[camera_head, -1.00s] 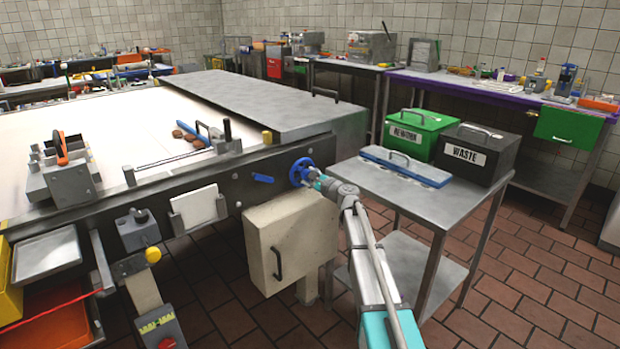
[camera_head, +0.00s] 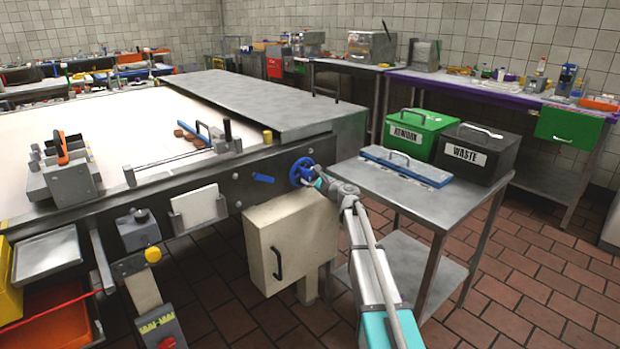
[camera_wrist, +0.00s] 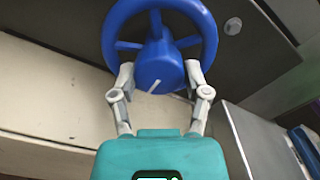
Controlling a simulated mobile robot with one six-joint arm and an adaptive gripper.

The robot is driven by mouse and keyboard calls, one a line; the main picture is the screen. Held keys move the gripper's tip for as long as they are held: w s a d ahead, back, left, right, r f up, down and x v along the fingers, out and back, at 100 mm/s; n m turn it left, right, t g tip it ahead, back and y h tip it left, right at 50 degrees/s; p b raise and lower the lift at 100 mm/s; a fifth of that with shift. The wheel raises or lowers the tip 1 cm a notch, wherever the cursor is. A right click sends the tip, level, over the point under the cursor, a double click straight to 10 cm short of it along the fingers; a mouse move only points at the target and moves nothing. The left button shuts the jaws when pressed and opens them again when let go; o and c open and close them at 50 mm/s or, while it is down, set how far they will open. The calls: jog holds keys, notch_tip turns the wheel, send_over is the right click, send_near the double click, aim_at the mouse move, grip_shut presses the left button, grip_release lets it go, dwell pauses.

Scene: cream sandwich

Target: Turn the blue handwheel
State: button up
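The blue handwheel (camera_head: 301,172) is mounted on the front side of the long metal table, near its right corner. In the wrist view the handwheel (camera_wrist: 208,30) shows its round rim, spokes and a thick central hub with a white line on it. My gripper (camera_wrist: 159,76) has one finger on each side of the hub, below the middle of the rim. Both fingertips appear to touch the hub's sides. In the head view my gripper (camera_head: 318,181) reaches the wheel from the lower right and hides part of it.
A beige cabinet (camera_head: 290,240) with a dark handle hangs just below the wheel. A side table (camera_head: 425,205) on the right carries a green bin (camera_head: 415,133) and a black waste bin (camera_head: 475,153).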

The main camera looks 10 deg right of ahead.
jog(key=o, duration=0.3)
jog(key=shift+o, duration=0.2)
jog(key=v, duration=1.2)
dwell(0.4)
